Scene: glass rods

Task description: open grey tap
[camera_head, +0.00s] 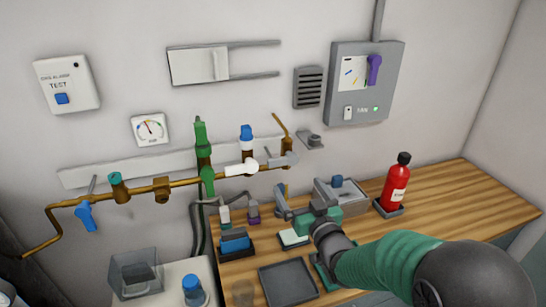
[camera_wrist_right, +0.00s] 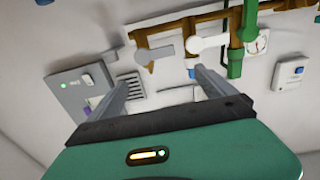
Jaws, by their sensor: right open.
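The grey tap (camera_head: 281,160) is at the right end of the brass pipe run on the wall, its grey lever lying roughly along the pipe. In the right wrist view the grey tap (camera_wrist_right: 154,53) appears just beyond and between my finger ends. My right gripper (camera_head: 302,197) is open and empty, below and slightly right of the tap, and apart from it in the head view. Its two fingers also show spread in the wrist view (camera_wrist_right: 165,78). My left gripper is not in view.
A white-handled tap (camera_head: 242,169) sits close left of the grey one. A grey switch box (camera_head: 362,85) hangs to the right. Below are a wooden bench (camera_head: 455,190), a red extinguisher (camera_head: 395,186) and a dark tray (camera_head: 288,284).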

